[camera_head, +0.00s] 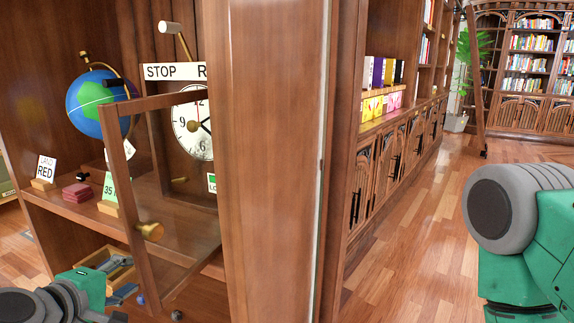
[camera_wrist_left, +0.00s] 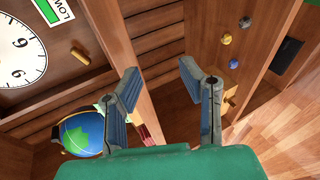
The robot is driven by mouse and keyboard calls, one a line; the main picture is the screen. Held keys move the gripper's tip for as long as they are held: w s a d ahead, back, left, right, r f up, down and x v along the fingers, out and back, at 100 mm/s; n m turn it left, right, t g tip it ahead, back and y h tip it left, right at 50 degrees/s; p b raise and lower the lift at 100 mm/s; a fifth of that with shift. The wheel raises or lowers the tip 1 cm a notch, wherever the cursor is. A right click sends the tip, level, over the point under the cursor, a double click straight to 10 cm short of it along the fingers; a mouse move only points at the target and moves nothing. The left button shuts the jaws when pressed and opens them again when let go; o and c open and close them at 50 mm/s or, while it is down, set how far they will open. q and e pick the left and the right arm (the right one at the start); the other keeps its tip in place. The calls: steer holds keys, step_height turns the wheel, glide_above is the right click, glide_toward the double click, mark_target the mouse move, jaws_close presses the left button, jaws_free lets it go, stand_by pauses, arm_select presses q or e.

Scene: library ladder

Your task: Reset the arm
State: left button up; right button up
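My left gripper (camera_head: 122,281) is low at the left in the head view, in front of the open cabinet and beside the lower part of its glass door. In the left wrist view its two blue-grey fingers (camera_wrist_left: 158,72) are spread apart with nothing held between them. My right arm shows as a grey and green link at the right edge of the head view; its gripper is out of frame. The glass door (camera_head: 185,225) has a wooden frame and a brass knob (camera_head: 150,231), and it stands swung open.
A globe (camera_head: 97,103), a clock (camera_head: 193,125), a maroon box (camera_head: 78,192) and a "RED" card (camera_head: 45,168) are in the cabinet. A wooden tray (camera_head: 90,258) lies behind my left gripper. A thick wooden post (camera_head: 275,150) stands centrally. Open floor (camera_head: 420,240) lies right.

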arm_select(q)
steer(key=s+d+f+m+g+p, duration=0.1)
steer(key=s+d+f+m+g, duration=0.25)
steer(key=s+f, duration=0.3)
steer(key=s+d+f+m+g+p, duration=0.1)
steer(key=s+d+f+m+g, duration=0.15)
steer(key=s+f+m, duration=0.4)
steer(key=s+a+f+m+g+y+p, duration=0.1)
steer(key=s+a+f+m+g, duration=0.1)
steer(key=s+f, duration=0.3)
steer(key=s+a+f+m+g+y+p, duration=0.1)
steer(key=s+f+m+g, duration=0.3)
steer(key=s, duration=0.6)
steer(key=shift+s+a+f+y, duration=0.3)
steer(key=shift+s+a+f, duration=0.1)
steer(key=shift+a+f, duration=0.35)
steer(key=shift+w+d+f, duration=0.1)
steer(key=shift+w+d, duration=0.05)
